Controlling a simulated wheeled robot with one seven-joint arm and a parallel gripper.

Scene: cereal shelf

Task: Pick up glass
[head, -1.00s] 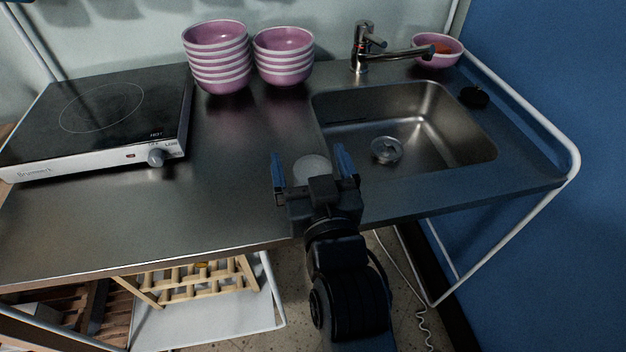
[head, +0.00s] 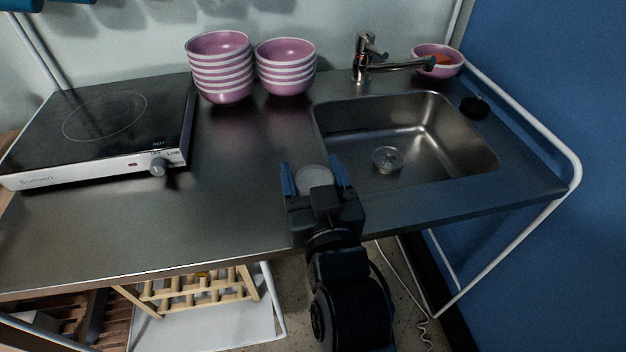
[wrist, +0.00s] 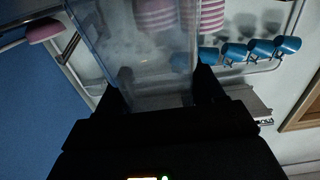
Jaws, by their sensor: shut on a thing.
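A clear glass (head: 311,177) shows as a pale round shape between my gripper's fingers, at the counter's front, left of the sink. In the wrist view the transparent glass (wrist: 140,50) fills the space between the two dark fingers, and the bowls show through it. My gripper (head: 313,186) is shut on the glass, with one blue-tipped finger on each side. My wrist hides the lower part of the glass in the head view. I cannot tell whether its base touches the counter.
The sink (head: 440,165) lies to the right, with a faucet (head: 362,60) behind it. Two stacks of pink bowls (head: 220,75) stand at the back. A hot plate (head: 100,130) is at the left. The counter (head: 215,200) between hot plate and gripper is clear.

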